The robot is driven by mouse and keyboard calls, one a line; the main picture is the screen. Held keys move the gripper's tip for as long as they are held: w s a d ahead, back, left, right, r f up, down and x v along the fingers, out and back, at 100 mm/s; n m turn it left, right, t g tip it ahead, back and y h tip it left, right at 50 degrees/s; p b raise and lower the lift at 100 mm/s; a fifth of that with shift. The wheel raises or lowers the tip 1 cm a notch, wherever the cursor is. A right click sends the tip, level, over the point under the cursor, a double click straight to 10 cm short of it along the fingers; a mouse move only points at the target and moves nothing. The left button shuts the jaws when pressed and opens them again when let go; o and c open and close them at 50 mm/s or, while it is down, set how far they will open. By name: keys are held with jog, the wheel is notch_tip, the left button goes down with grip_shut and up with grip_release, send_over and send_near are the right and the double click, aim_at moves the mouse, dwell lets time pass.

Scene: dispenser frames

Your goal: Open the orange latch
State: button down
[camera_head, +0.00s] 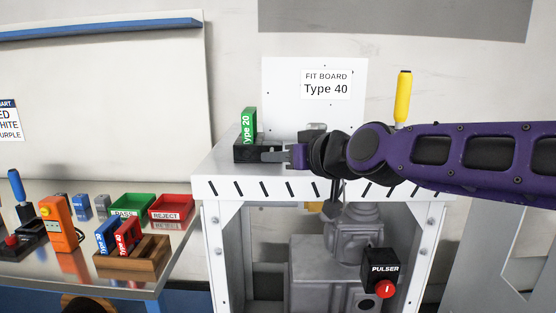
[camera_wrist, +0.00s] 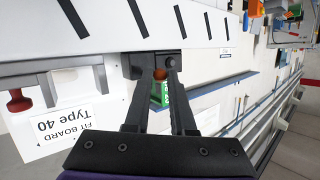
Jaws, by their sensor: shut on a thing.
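The orange latch (camera_wrist: 160,74) shows in the wrist view as a small orange piece between my fingertips, at the black holder (camera_wrist: 137,66). In the head view the latch is hidden by my gripper. My gripper (camera_head: 268,156) reaches in from the right at the black holder (camera_head: 242,152) on the white stand, and is shut on the latch. A green "Type 20" piece (camera_head: 248,126) stands upright in the holder. It also shows in the wrist view (camera_wrist: 166,93), partly behind the fingers. I cannot tell how far the latch is turned.
A white "FIT BOARD Type 40" panel (camera_head: 290,92) rises behind the stand (camera_head: 225,186). A yellow handle (camera_head: 403,95) stands behind my arm. The "PULSER" box (camera_head: 381,270) is on the stand's front. The left bench holds green (camera_head: 131,202) and red bins (camera_head: 170,205) and a wooden tray (camera_head: 145,262).

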jog(key=r+g, duration=0.1)
jog(key=r+m+g+p, duration=0.1)
jog(key=shift+w+g+h, duration=0.25)
jog(key=shift+g+h, duration=0.15)
jog(key=shift+w+r+m+g+p, duration=0.15)
jog(key=shift+r+m+g+p, duration=0.15)
jog(key=shift+g+p, duration=0.25)
jog(key=shift+w+r+m+g+p, duration=0.15)
jog(key=shift+m+g+p, duration=0.15)
jog(key=shift+g, duration=0.35)
jog(key=c, duration=0.8)
grip_release()
jog(key=shift+o, duration=0.2)
jog(key=p+v, duration=0.2)
jog(key=v, duration=1.5)
jog(key=shift+s+r, duration=0.2)
jog(key=shift+r, duration=0.1)
